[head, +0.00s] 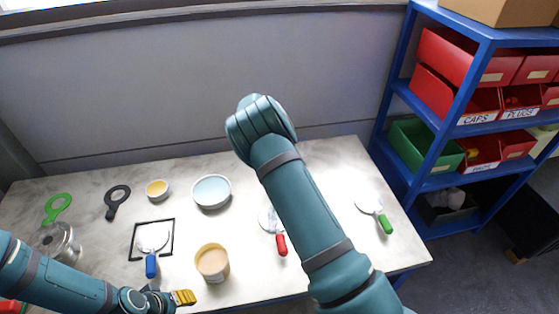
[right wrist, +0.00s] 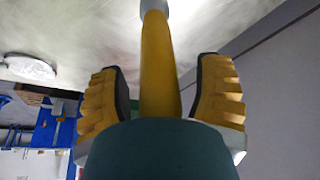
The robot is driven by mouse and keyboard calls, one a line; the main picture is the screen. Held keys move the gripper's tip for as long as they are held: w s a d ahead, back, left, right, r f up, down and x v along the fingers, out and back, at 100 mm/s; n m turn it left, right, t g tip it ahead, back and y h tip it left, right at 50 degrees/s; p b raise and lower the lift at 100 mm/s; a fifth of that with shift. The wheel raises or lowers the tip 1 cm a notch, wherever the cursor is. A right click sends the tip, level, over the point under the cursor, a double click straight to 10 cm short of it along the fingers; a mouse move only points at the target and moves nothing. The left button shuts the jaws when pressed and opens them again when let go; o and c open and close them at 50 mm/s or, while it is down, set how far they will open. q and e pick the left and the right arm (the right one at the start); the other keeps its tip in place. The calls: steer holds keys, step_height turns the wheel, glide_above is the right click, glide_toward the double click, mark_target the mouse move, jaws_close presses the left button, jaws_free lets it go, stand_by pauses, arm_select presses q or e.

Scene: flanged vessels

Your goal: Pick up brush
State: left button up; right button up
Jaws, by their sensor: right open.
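In the right wrist view a yellow rod-like handle (right wrist: 158,70), which looks like the brush's, runs between the two fingers of my right gripper (right wrist: 160,95). The fingers stand apart on either side, with visible gaps to the handle. Its far end turns pale grey; the rest is cut off by the frame edge, and its near end is hidden behind my teal gripper body. In the head view my right arm hides its gripper, and I do not see the brush there. My left gripper (head: 172,297) is at the table's front edge, below the blue-handled tool; its finger gap is unclear.
Blue shelving (head: 399,90) stands right.

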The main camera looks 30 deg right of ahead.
jaws_close()
stand_by(0.3)
